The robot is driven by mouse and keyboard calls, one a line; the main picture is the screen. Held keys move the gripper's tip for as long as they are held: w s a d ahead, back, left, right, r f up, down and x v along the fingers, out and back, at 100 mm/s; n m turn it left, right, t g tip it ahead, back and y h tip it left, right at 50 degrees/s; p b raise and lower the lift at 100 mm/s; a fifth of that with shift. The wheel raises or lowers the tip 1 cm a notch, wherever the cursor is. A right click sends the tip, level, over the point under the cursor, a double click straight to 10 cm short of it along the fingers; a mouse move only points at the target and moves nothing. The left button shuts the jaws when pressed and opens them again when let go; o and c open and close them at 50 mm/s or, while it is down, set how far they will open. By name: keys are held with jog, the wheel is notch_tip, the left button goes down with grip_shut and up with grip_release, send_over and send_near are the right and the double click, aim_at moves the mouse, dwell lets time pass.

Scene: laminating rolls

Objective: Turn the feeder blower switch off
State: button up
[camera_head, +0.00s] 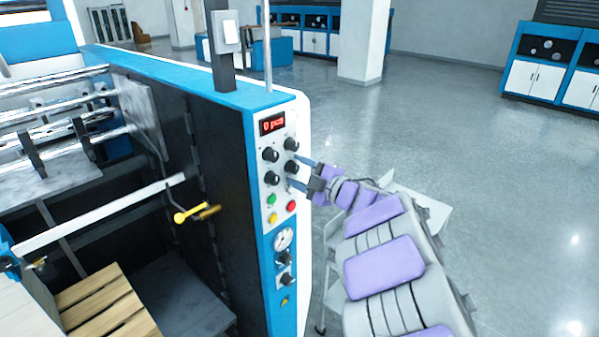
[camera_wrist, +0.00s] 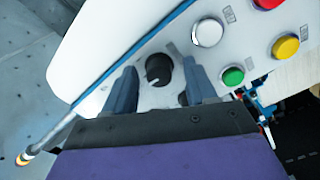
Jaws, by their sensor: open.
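The blue and white machine's control panel (camera_head: 282,222) carries several round black knobs below a red digital display (camera_head: 272,123). Labels are too small to read, so I cannot tell which one is the feeder blower switch. My gripper (camera_head: 294,172) is at the panel's right side, by the lower right black knob (camera_head: 291,166). In the wrist view, a black knob (camera_wrist: 158,70) with a white mark sits between the two fingers of my gripper (camera_wrist: 158,78). The fingers are open, one on each side, with visible gaps to the knob.
Below the knobs are green, red and yellow buttons (camera_head: 272,218), a gauge (camera_head: 284,239) and two lower knobs (camera_head: 285,280). A silver button (camera_wrist: 207,33) and a green button (camera_wrist: 233,76) are right of my fingers. Open floor (camera_head: 470,150) lies right of the machine.

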jog(key=p+v, duration=0.2)
jog(key=v, duration=1.5)
jog(key=shift+s+d+f, duration=0.1)
